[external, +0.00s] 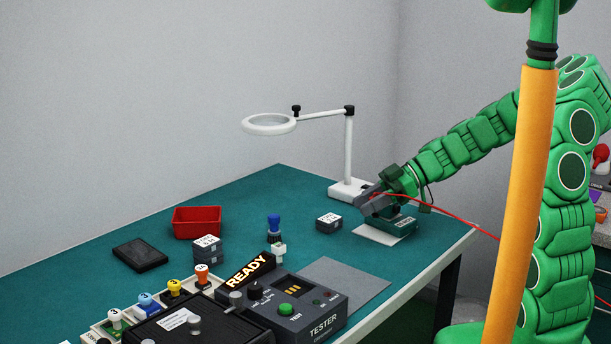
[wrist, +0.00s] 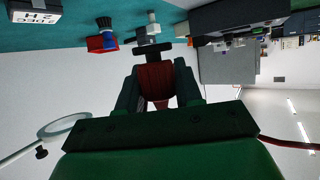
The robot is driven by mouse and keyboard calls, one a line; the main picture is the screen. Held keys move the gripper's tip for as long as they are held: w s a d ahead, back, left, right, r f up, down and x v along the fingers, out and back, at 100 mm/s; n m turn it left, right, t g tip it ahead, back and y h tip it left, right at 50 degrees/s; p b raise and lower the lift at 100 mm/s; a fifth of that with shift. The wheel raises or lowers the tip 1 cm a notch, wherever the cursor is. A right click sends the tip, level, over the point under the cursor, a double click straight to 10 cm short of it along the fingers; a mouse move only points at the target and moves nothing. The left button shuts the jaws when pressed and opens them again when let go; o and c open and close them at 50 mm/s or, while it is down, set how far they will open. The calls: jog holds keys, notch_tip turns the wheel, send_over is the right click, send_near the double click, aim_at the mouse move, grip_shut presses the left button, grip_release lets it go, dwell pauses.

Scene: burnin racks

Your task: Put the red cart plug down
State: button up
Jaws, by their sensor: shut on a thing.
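My gripper (external: 370,200) is low over the far right part of the teal bench. In the wrist view my gripper (wrist: 158,88) is shut on the red cart plug (wrist: 157,78), which shows as a dark red ridged body between the fingers. In the external view the plug is hidden by the gripper. Its red cable (external: 465,222) runs from the gripper off to the right, and the red cable also shows in the wrist view (wrist: 290,143).
A white magnifier lamp (external: 349,150) stands behind the gripper. A small labelled block (external: 328,222) and a blue-topped piece (external: 274,226) are to the left. A red bin (external: 197,222), a tester (external: 310,305) and a grey mat (external: 350,284) are further off. Bare teal bench (external: 290,185) lies behind.

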jog(key=shift+f, duration=4.35)
jog(key=shift+s+f, duration=0.1)
jog(key=shift+f, duration=0.35)
